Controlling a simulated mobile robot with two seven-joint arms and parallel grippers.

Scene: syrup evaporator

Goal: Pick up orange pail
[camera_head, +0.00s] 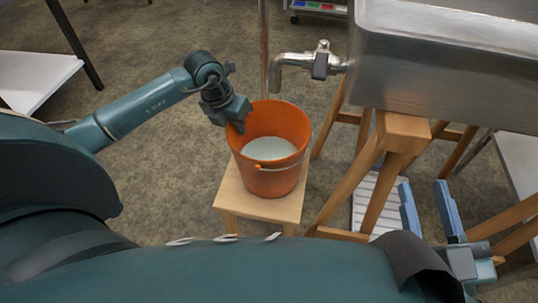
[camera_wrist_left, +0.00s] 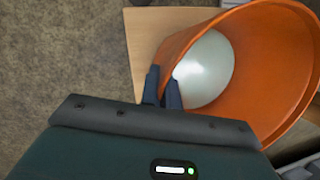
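The orange pail (camera_head: 272,177) stands upright on a small wooden stool (camera_head: 232,194), with pale liquid inside and a light handle against its front. My left gripper (camera_head: 240,116) is at the pail's left rim. In the left wrist view my left gripper (camera_wrist_left: 162,90) has its two fingers close together, one on each side of the wall of the orange pail (camera_wrist_left: 262,50); it looks shut on the wall. The exact contact is partly hidden. My right gripper (camera_head: 430,208) is open and empty at the lower right, with its blue fingers apart.
A metal spigot (camera_head: 310,62) on the steel evaporator pan (camera_head: 450,65) hangs just behind and above the pail. The wooden stand (camera_head: 385,140) is close on the right. A thin vertical pole (camera_head: 264,50) rises behind.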

